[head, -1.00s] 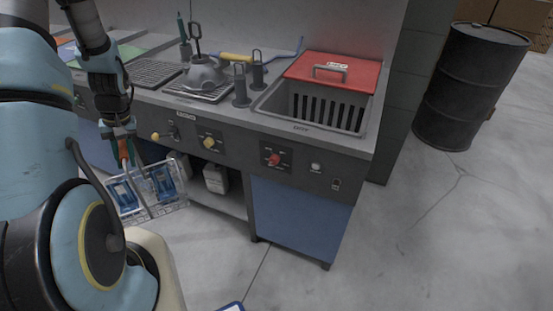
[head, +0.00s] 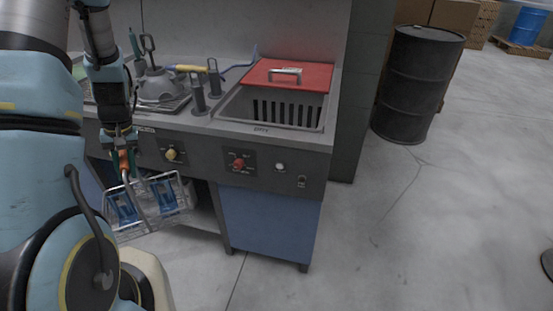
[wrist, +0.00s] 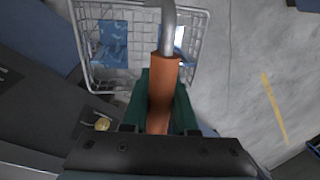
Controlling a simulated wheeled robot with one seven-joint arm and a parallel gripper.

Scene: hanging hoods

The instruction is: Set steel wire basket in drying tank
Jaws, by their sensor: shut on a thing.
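The steel wire basket (head: 187,209) hangs from my gripper (head: 122,160) in front of the counter, below its top. My gripper is shut on the basket's orange-brown handle grip, which shows between the green fingers in the wrist view (wrist: 163,95). Blue parts (head: 164,197) sit inside the basket, and the basket (wrist: 85,50) also shows at the top of the wrist view. The drying tank (head: 226,106), labelled DRY, is at the right end of the counter. A red lid (head: 289,72) with a handle covers its back part; the front part is open, showing a slotted wall.
A yellow knob (head: 171,154) and a red knob (head: 239,164) stick out of the counter front. Dark upright handles (head: 198,97) and a grey domed cover (head: 160,88) stand left of the tank. A black drum (head: 415,85) stands at right. The floor in front is clear.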

